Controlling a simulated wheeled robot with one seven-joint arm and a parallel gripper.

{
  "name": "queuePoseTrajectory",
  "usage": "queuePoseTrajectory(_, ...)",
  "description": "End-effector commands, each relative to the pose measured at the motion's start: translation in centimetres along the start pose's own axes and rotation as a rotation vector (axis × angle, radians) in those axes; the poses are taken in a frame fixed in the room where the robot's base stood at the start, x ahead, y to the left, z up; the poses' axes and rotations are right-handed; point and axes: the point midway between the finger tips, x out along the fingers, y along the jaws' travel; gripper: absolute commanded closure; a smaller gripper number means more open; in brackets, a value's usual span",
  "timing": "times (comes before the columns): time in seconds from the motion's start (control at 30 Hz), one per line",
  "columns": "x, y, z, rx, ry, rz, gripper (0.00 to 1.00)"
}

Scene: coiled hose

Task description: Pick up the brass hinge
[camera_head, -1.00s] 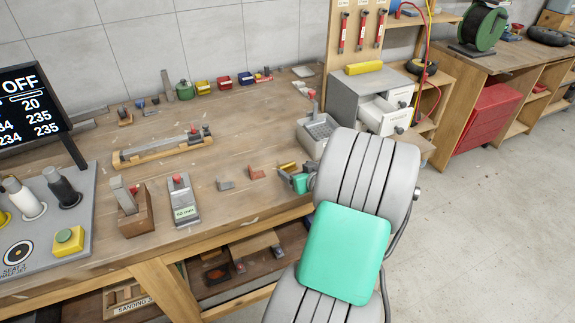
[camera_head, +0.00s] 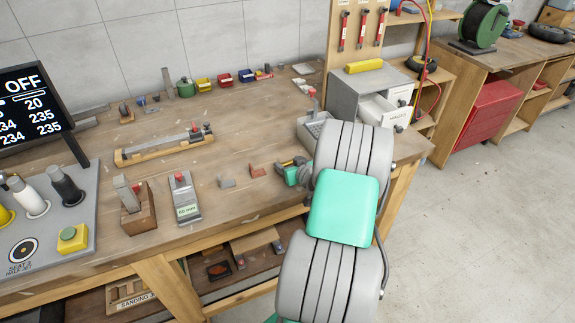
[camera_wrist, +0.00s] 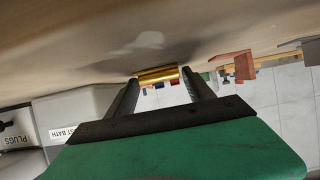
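The brass hinge (camera_wrist: 157,75) shows in the wrist view as a shiny gold piece at the bench surface, between and just beyond my fingertips. My gripper (camera_wrist: 160,80) is open, with one finger on each side of the hinge; I cannot tell whether either finger touches it.
A grey drawer unit (camera_head: 355,95) stands farther back. The bench middle is mostly clear.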

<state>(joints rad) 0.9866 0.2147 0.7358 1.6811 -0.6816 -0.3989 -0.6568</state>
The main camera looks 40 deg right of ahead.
Motion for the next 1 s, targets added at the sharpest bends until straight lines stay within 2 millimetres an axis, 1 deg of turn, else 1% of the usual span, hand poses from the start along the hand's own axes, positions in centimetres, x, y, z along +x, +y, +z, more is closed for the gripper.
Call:
queuePoseTrajectory(0.03,0.0,0.0,0.0,0.000,0.000,0.000,0.44)
queuePoseTrajectory(0.07,0.0,0.0,0.0,0.000,0.000,0.000,0.46)
queuePoseTrajectory(0.57,0.0,0.0,0.0,0.000,0.000,0.000,0.87)
queuePoseTrajectory(0.83,-0.1,0.0,-0.2,-0.001,0.001,0.000,0.87)
queuePoseTrajectory(0.93,-0.3,0.1,-0.8,-0.003,0.003,0.001,0.87)
queuePoseTrajectory(1.0,-0.7,0.0,-1.7,-0.004,0.005,0.001,0.87)
